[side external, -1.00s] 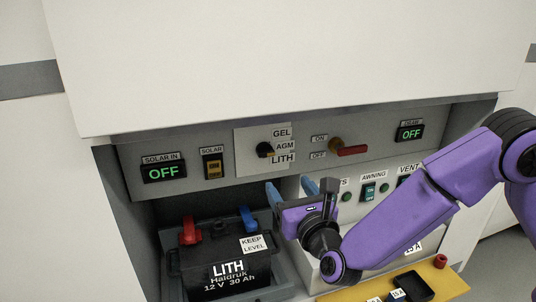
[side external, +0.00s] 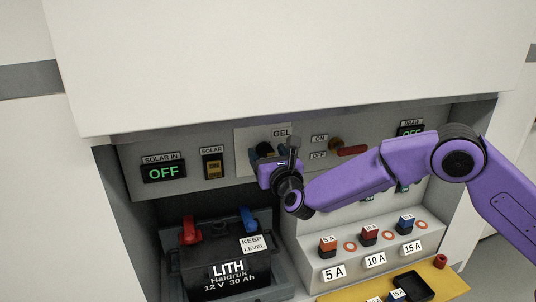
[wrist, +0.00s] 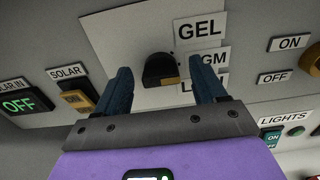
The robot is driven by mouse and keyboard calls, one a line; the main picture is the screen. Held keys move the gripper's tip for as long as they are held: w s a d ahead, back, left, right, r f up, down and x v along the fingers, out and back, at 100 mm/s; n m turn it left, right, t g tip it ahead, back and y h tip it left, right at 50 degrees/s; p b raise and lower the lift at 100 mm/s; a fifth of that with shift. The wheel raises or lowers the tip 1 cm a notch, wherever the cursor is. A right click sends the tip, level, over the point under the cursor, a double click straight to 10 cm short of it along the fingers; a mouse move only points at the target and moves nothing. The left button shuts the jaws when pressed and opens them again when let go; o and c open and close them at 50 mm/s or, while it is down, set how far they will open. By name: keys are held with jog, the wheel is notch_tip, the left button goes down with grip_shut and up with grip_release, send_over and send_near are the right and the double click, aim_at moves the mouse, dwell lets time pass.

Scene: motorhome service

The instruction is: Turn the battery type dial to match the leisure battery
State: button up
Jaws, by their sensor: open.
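The battery type dial (wrist: 158,68) is a black knob on a pale panel, with a yellow mark at its lower right in the wrist view. I cannot tell exactly which label the mark meets. Labels GEL (wrist: 200,29), AGM (wrist: 215,58) and LITH (wrist: 188,88) stand to its right; my finger partly covers the lower two. The leisure battery (side external: 215,262) is black and reads LITH, Haidruk, 12 V 30 Ah. My gripper (side external: 268,155) is open in front of the panel. In the wrist view its blue fingers are either side of the dial, apart from it.
The solar switch (side external: 212,167) and the SOLAR IN display (side external: 164,172), reading OFF, are to the left. A red-handled ON/OFF switch (side external: 352,150) is close on the right. Below are several fuses (side external: 328,244) and a yellow tray (side external: 440,285).

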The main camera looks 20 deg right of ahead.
jog(key=shift+w, duration=0.15)
jog(key=c, duration=1.1)
jog(key=shift+o, duration=0.2)
jog(key=shift+m, duration=0.3)
jog(key=m, duration=0.3)
jog(key=shift+d+m, duration=0.1)
jog(key=shift+m, duration=0.2)
jog(key=shift+d+f+m, duration=0.1)
jog(key=shift+m, duration=2.2)
